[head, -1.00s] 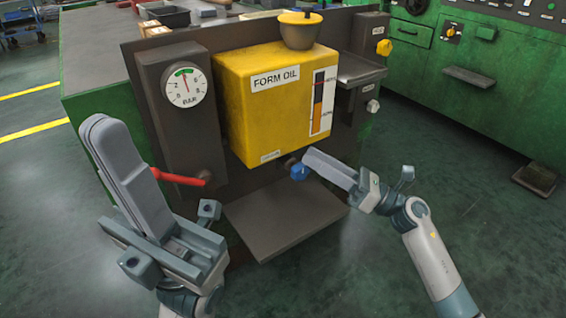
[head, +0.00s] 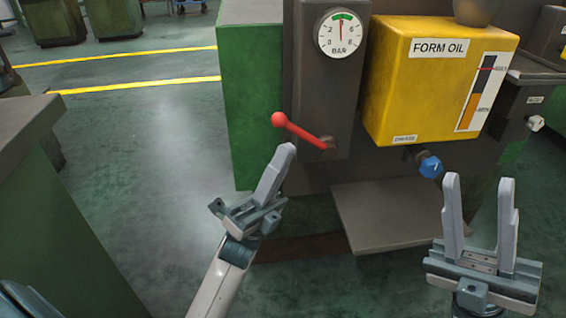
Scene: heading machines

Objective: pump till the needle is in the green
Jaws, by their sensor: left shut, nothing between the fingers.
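The pressure gauge (head: 341,36) is on a dark panel at the upper middle. Its needle points nearly straight up, towards the green band at the top of the dial. The red pump lever (head: 303,133) slants up and left from its pivot under the gauge, with a round red knob at its end. My left gripper (head: 288,150) is shut and empty. Its fingertips are just below the lever in the picture; I cannot tell whether they touch it.
The yellow FORM OIL tank (head: 420,80) is right of the gauge. A dark plate (head: 385,215) juts out low below it. A green cabinet with a dark top (head: 45,130) is at the left edge. Open floor (head: 150,150) lies between it and the machine.

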